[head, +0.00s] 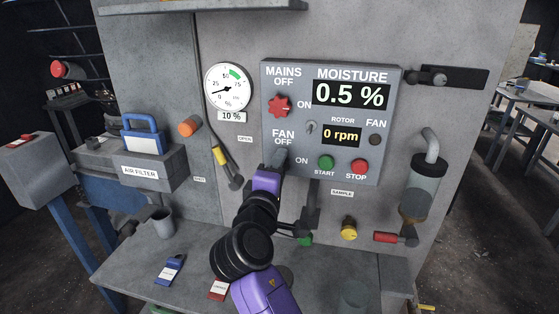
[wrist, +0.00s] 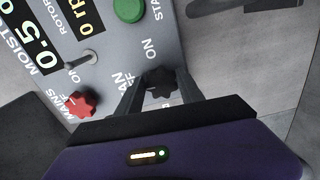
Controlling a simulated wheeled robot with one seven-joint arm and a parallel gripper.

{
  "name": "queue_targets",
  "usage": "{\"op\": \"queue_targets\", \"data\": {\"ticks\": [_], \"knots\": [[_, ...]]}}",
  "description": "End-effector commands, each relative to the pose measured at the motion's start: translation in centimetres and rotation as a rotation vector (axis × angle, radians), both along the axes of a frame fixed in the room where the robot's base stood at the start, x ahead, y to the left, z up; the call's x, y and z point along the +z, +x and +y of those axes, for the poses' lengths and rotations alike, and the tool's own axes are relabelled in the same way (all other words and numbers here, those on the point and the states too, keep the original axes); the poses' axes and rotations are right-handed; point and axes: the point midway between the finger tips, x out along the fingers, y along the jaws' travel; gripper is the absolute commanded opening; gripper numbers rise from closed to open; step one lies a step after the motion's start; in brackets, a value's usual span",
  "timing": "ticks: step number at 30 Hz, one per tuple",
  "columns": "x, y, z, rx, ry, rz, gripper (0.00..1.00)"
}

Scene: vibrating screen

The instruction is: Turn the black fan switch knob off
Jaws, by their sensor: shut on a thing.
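The black fan switch knob (wrist: 159,82) shows in the wrist view between the two fingers of my gripper (wrist: 160,94). The fingers are shut on the knob, one on each side. In the head view my gripper (head: 279,160) reaches the panel below the FAN OFF label and hides the knob. The control panel (head: 290,185) is grey. Its rotor display (head: 342,135) reads 0 rpm. The round fan lamp (head: 375,140) looks dark. I cannot tell exactly which label the knob points to.
The red mains knob (head: 279,106) sits above my gripper. A small toggle (head: 311,127), a green start button (head: 326,163) and a red stop button (head: 358,168) are to the right. A yellow-handled lever (head: 221,157) hangs left of the panel.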

Motion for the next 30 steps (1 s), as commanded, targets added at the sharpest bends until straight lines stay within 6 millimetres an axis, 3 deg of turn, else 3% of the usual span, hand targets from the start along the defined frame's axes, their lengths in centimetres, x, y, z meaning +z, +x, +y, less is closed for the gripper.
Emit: {"op": "queue_targets", "data": {"ticks": [22, 23, 24, 25, 30], "knots": [[-0.35, -0.04, 0.25, 0.004, -0.082, 0.03, 0.04], [-0.35, -0.04, 0.25, 0.004, -0.082, 0.03, 0.51], [-0.34, -0.04, 0.23, 0.004, -0.082, 0.03, 0.58], [-0.32, -0.05, 0.22, 0.003, -0.081, 0.03, 0.64], [-0.17, -0.02, 0.12, 0.002, -0.079, 0.028, 0.65]]}}
